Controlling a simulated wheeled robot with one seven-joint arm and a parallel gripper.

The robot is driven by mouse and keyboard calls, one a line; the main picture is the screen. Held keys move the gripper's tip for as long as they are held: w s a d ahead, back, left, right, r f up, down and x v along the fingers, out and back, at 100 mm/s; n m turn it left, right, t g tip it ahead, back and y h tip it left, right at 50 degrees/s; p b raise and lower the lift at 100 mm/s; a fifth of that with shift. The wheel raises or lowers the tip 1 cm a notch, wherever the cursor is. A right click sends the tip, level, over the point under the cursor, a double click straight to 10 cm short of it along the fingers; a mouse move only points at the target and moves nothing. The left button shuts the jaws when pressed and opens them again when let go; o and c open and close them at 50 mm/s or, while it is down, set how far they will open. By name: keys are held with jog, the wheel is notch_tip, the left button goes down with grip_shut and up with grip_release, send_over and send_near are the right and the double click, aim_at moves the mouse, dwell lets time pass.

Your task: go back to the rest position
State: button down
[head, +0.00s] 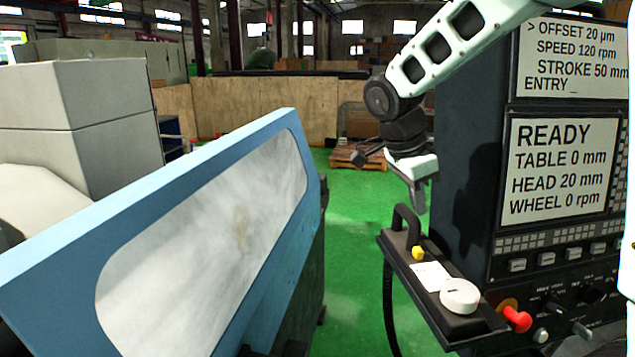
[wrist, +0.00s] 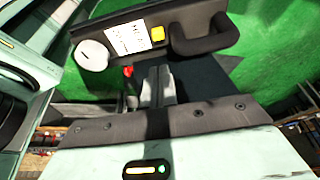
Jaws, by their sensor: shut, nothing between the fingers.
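My gripper (head: 419,197) hangs at the end of my arm, pointing down, just above the black handle of the control shelf. It is shut and empty. In the wrist view its closed fingers (wrist: 158,88) show in front of the dark shelf. The control shelf (head: 400,262) carries a black handle (head: 406,222), a yellow button (head: 418,253), a white label and a white round knob (head: 459,295). The yellow button (wrist: 157,34) and the white knob (wrist: 92,55) also show in the wrist view. The gripper looks apart from the handle, though the gap is hard to judge.
The control cabinet (head: 468,170) with two lit screens stands at the right, close to my arm. One screen (head: 562,165) reads READY. A blue machine door with a cloudy window (head: 220,225) is at the left. Green floor (head: 350,290) lies open between them. A wooden pallet stands behind.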

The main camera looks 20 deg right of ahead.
jog(key=s+a+f+n+y+b, duration=0.2)
jog(key=s+a+f+n+b, duration=0.5)
jog(key=s+a+f+n, duration=0.3)
jog(key=s+a+f+n+y+b, duration=0.2)
jog(key=s+a+f+n+b, duration=0.6)
jog(key=n, duration=1)
jog(key=s+a+f, duration=0.3)
jog(key=a+f, duration=0.2)
jog(key=a, duration=0.1)
jog(key=shift+a+t, duration=0.4)
